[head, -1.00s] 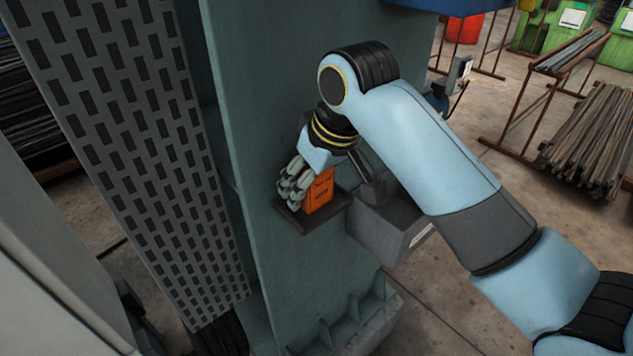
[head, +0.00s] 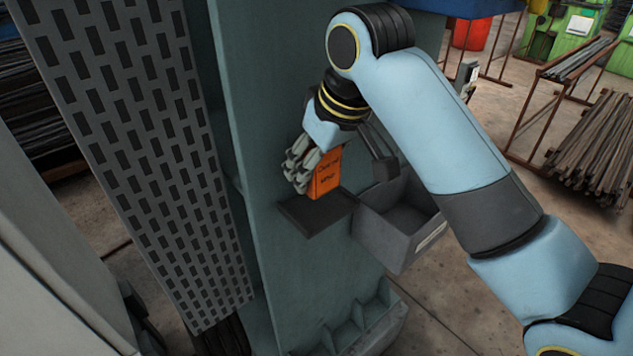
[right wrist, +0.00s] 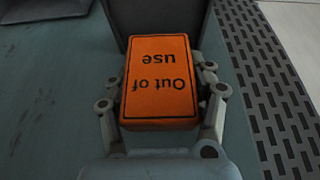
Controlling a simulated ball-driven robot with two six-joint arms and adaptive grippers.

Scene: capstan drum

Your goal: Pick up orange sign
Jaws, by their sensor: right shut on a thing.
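The orange sign (head: 324,177) is a small block marked "Out of use" in black; the words read clearly in the right wrist view (right wrist: 160,85). My right gripper (head: 301,170) is shut on it, with jointed fingers on both sides of the block in the right wrist view (right wrist: 160,108). In the head view the sign is held just above a small dark shelf (head: 316,213) on the green machine column. My left gripper is not in view.
A grey open bin (head: 396,230) is fixed to the column (head: 262,110) right of the shelf. A slotted grey panel (head: 130,150) stands to the left. Racks of metal bars (head: 598,150) stand at the back right.

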